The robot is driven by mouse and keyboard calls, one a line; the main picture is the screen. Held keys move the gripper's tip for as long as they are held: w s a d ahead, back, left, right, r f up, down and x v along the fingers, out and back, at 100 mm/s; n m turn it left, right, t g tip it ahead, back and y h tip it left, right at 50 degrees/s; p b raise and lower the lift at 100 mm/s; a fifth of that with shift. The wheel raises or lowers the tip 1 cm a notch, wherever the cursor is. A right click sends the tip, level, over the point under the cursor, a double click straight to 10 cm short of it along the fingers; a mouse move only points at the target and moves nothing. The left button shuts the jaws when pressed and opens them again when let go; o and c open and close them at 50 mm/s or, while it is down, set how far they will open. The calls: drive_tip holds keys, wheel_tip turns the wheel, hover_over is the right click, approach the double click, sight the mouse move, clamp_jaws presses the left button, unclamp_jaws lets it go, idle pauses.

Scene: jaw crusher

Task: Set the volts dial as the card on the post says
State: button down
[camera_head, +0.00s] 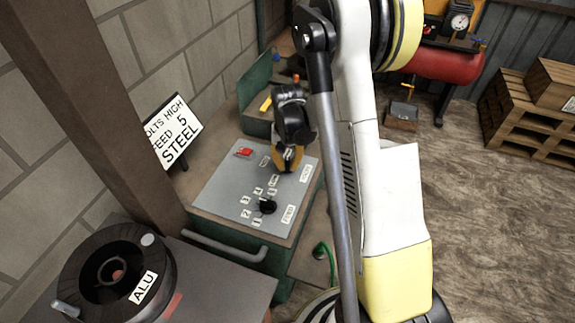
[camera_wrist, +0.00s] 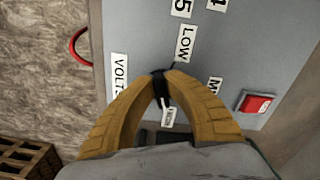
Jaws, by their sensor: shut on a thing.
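The card (camera_head: 173,130) on the post reads VOLTS HIGH, FEED 5, STEEL; its left edge is cut off by the post. The grey panel (camera_head: 222,190) carries the dials. My gripper (camera_head: 288,160) is over the panel's upper part. In the wrist view my gripper (camera_wrist: 160,76) has its two yellow fingers closed on the black volts dial (camera_wrist: 160,88), beside the VOLTS label (camera_wrist: 119,75). A LOW label (camera_wrist: 184,44) and a partly cut label starting with M (camera_wrist: 214,90) are near it. The fingers cover most of the dial, so I cannot tell its setting.
A second black dial (camera_head: 267,206) sits among small number labels, beside the FEED label (camera_head: 289,214). A red switch (camera_head: 244,152) is at the panel's upper left. A spool marked ALU (camera_head: 90,275) stands at front left. A grey handle bar (camera_head: 225,247) runs below the panel.

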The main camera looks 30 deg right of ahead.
sight(287, 164)
drive_tip(key=c, duration=1.4)
unclamp_jaws()
wheel_tip(287, 164, up, 12)
drive_tip(key=s+a+r+n+t, duration=0.2)
drive_tip(key=s+a+r, duration=0.1)
drive_tip(key=s+a, duration=0.2)
drive_tip(key=s+a+r+n+t, duration=0.2)
drive_tip(key=s+a+r, duration=0.2)
drive_tip(key=s+a, duration=0.1)
drive_tip(key=s+a+r+n+t, duration=0.2)
drive_tip(key=s+a+r+t, duration=0.1)
drive_tip(key=s, duration=0.4)
drive_tip(key=shift+a+r+n, duration=0.15)
drive_tip(key=shift+a+r, duration=0.15)
drive_tip(key=shift+a, duration=0.2)
drive_tip(key=shift+a+r+n, duration=0.15)
drive_tip(key=shift+a+r, duration=0.1)
drive_tip(key=shift+a, duration=0.25)
